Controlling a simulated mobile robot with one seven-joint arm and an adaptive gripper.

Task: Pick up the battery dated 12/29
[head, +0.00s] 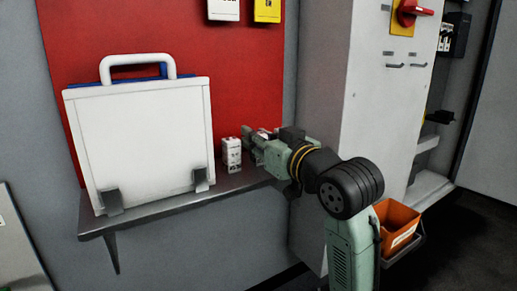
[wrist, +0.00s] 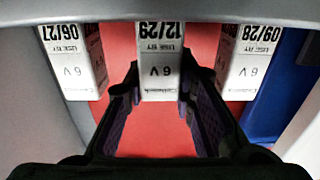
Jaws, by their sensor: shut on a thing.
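In the wrist view three white 6 V batteries show in a row, with their labels upside down. The battery dated 12/29 (wrist: 160,88) is in the middle, between the fingers of my gripper (wrist: 160,100), which is shut on it. The battery dated 06/27 (wrist: 82,75) is to the left and the one dated 09/28 (wrist: 243,75) to the right, both outside the fingers. In the head view my gripper (head: 247,139) is over the grey shelf (head: 160,212), beside a white battery (head: 232,155) whose date is too small to read. The held battery is mostly hidden there.
A white case (head: 140,140) with a handle stands on the shelf left of the batteries, held by two grey brackets. A red panel (head: 230,70) is behind. A grey cabinet wall (head: 325,110) is close on the right. An orange bin (head: 398,225) is lower right.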

